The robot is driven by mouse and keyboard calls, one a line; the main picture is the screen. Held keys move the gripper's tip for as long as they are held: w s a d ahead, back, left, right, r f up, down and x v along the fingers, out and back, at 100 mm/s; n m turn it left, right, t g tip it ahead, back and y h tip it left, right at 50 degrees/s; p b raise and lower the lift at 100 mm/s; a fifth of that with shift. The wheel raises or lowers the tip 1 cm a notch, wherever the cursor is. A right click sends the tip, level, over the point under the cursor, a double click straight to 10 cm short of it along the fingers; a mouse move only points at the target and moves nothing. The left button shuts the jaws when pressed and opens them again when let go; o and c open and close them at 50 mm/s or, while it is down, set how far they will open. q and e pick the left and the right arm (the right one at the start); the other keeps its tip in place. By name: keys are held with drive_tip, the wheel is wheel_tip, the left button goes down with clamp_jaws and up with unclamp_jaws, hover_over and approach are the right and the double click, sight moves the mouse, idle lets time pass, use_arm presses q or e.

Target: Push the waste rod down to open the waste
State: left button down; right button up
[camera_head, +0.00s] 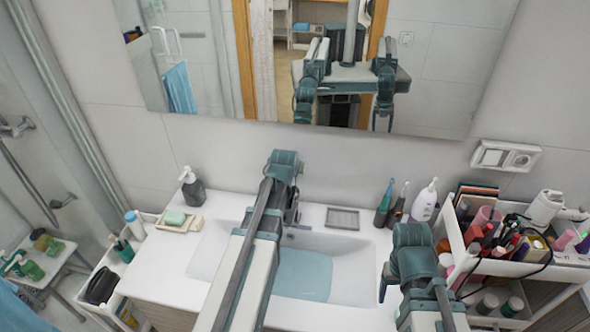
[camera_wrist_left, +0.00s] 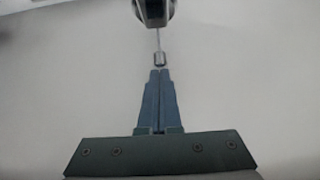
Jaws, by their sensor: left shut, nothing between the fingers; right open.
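The waste rod (camera_wrist_left: 159,57) shows in the left wrist view as a thin metal stem with a small knob, below the dark faucet body (camera_wrist_left: 154,12). My left gripper (camera_wrist_left: 159,73) is shut and empty, its fingertips just under the knob in that picture; I cannot tell whether they touch it. In the head view my left arm reaches over the basin (camera_head: 350,268) to its back edge and hides most of the faucet. The basin holds light-blue water. My right gripper (camera_head: 383,284) is open and empty near the basin's right edge.
A soap dish (camera_head: 170,222) and a dark pump bottle (camera_head: 192,187) stand left of the basin. A dark tray (camera_head: 342,218), toothbrushes (camera_head: 385,203) and a white bottle (camera_head: 425,201) stand behind right. A cosmetics cart (camera_head: 543,275) is at the right.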

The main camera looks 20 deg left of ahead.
idle(0.3)
use_arm(q)
drive_tip(key=w+r+p+v, duration=0.1)
drive_tip(key=r+p+v, duration=0.1)
drive_tip(key=p+v, duration=0.9)
drive_tip(key=shift+s+r, duration=0.25)
drive_tip(key=shift+r, duration=0.4)
drive_tip(key=shift+a, duration=0.2)
drive_tip(key=s+d+f+m+g+h+b, duration=0.1)
drive_tip(key=s+d+f+m+g+b, duration=0.2)
drive_tip(key=d+f, duration=0.35)
drive_tip(key=s+d+f+g+h+b, duration=0.1)
drive_tip(key=s+d+f+b, duration=0.2)
drive_tip(key=d+f+b, duration=0.4)
drive_tip(key=s+d+f+m+g+b, duration=0.3)
drive_tip(key=s+d+f, duration=0.6)
drive_tip(key=s+d, duration=0.3)
drive_tip(key=s+g+b, duration=0.1)
drive_tip(key=b, duration=0.1)
drive_tip(key=shift+s+m+g+y+b, duration=0.3)
drive_tip(key=shift+m+g+y+b, duration=0.1)
